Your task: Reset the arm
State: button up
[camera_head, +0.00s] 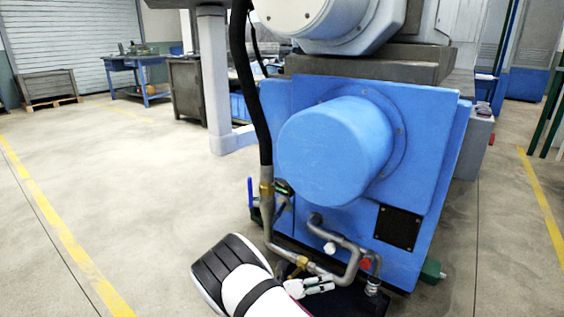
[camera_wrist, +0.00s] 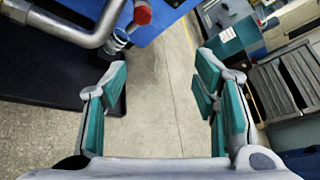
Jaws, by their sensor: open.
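My arm (camera_head: 240,275) reaches in from the bottom of the head view, low in front of the blue grinder (camera_head: 425,130). My gripper (camera_head: 318,285) is beside the metal pipes at the machine's foot. In the wrist view my gripper (camera_wrist: 160,90) is open, its teal-padded fingers wide apart. Only bare floor shows between them. A bent metal pipe (camera_head: 350,255) with a red cap (camera_head: 365,263) is close by. The pipe (camera_wrist: 100,30) and red cap (camera_wrist: 142,13) also show at the wrist view's upper left, beyond the left finger. Whether anything touches the gripper is unclear.
A black hose (camera_head: 255,95) runs down to a valve with a blue handle (camera_head: 250,193). A dark base (camera_head: 360,302) lies under the pipes. A blue workbench (camera_head: 140,65) stands far back left. The concrete floor (camera_head: 150,170) on the left is clear.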

jog(key=s+d+r+m+g+y, duration=0.2)
jog(key=s+d+r+m+g, duration=0.25)
jog(key=r, duration=0.55)
jog(key=s+d+r+m+g+y, duration=0.1)
jog(key=s+d+r+m+y, duration=0.15)
jog(key=s+r+m, duration=0.65)
jog(key=s+d+r+m+g+y, duration=0.1)
jog(key=s+d+r+m+g, duration=0.25)
jog(key=r, duration=0.85)
jog(key=s+r+m+t+y+p, duration=0.1)
jog(key=s+r+m+y, duration=0.35)
jog(key=s, duration=0.65)
jog(key=s+r+m+y, duration=0.2)
jog(key=s+r+m, duration=0.5)
jog(key=s, duration=0.4)
jog(key=s+a+f+m+t+y, duration=0.1)
jog(key=s+a+f+m, duration=0.2)
jog(key=s+m, duration=0.35)
notch_tip(320, 180, up, 40)
jog(key=s+n+t+p, duration=0.1)
jog(key=t+p, duration=0.3)
jog(key=p, duration=3.4)
jog(key=shift+s+d+n, duration=0.15)
jog(key=shift+d+n, duration=0.15)
jog(key=shift+n, duration=0.2)
